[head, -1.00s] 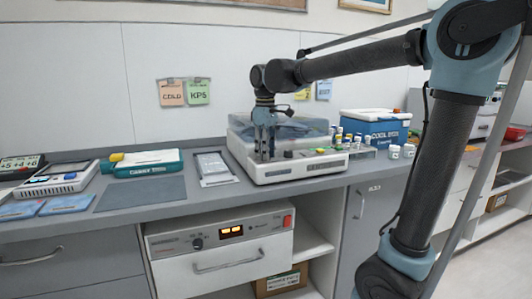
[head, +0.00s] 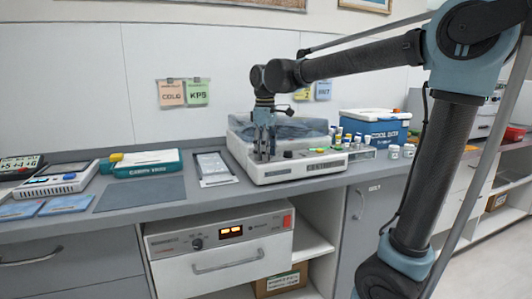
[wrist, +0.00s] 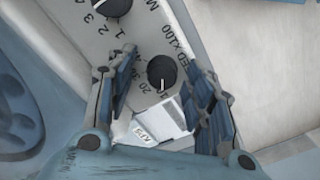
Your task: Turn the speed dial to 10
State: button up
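The speed dial (wrist: 162,72) is a round black knob on the light front panel of the centrifuge (head: 290,172). Lettering ending in "ED X100" and a number scale surround it in the wrist view. Its white mark points toward the bottom of that picture; I cannot clearly read the number there. My gripper (wrist: 164,108) is open, with one finger on each side of the dial and visible gaps between. In the head view my gripper (head: 263,155) points down over the front panel, and the dial is hidden or too small to see.
A second black knob (wrist: 112,4) with a scale of low numbers sits on the same panel. The centrifuge has a clear lid (head: 290,128) behind my gripper. Vials (head: 350,140) and a blue cool box (head: 375,127) stand to the right, and a tray (head: 213,168) lies left.

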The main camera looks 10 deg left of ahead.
notch_tip(320, 180, up, 12)
dwell(0.7)
jog(key=s+d+f+m+t, duration=0.15)
jog(key=d+f+m, duration=0.25)
jog(key=d+f, duration=0.5)
jog(key=s+d+f+m+g, duration=0.1)
jog(key=s+d+f+m, duration=0.3)
jog(key=d, duration=0.9)
jog(key=s+d+f+m+t, duration=0.1)
jog(key=s+d+f+m, duration=0.2)
jog(key=f, duration=0.8)
jog(key=s+d+f+m, duration=0.4)
jog(key=s+d+f, duration=0.3)
jog(key=d+f, duration=0.3)
jog(key=shift+d+f+t, duration=0.35)
jog(key=shift+d+f, duration=0.05)
jog(key=shift+f, duration=0.5)
